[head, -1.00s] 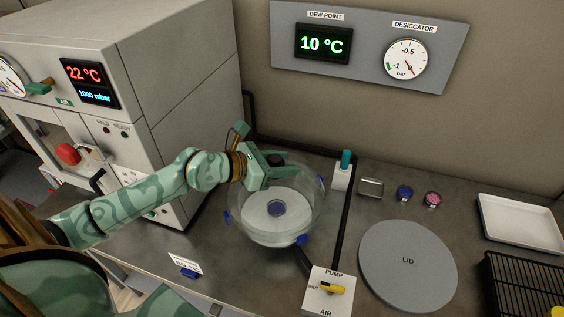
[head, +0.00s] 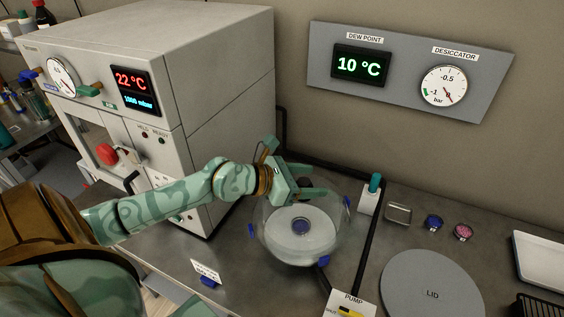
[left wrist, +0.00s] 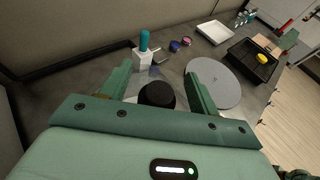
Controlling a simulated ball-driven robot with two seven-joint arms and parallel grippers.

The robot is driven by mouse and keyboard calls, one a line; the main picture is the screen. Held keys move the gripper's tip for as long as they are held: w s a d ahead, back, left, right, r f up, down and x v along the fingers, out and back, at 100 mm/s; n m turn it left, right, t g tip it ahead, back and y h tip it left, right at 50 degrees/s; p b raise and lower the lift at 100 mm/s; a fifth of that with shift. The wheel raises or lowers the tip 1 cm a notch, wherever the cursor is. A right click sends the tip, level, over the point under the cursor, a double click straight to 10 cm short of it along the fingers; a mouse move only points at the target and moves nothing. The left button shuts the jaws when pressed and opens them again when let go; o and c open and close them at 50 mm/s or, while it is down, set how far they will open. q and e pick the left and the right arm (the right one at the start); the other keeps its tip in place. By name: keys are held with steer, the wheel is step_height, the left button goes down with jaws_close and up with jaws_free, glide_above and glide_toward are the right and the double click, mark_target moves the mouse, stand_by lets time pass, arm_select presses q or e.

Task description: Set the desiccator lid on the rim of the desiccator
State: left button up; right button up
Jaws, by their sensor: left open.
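The desiccator (head: 300,250) is a clear glass bowl on the bench with a pale plate inside and blue clips around its rim. The desiccator lid is clear and hard to make out; its black knob (head: 304,186) shows over the bowl, and in the left wrist view the knob (left wrist: 157,95) stands between my fingers. My left gripper (head: 316,182) is over the back of the desiccator, open, with its fingers on either side of the knob (left wrist: 160,67). The lid appears to be on the bowl; whether it sits evenly on the rim I cannot tell. My right gripper is not in view.
A grey disc marked LID (head: 432,285) lies bare on the bench at right. A large oven-like cabinet (head: 215,110) stands left.

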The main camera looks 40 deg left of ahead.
arm_select(q)
steer(key=p+v, duration=0.1)
steer(key=v, duration=1)
steer(key=shift+s+a, duration=0.1)
steer(key=shift+s, duration=0.05)
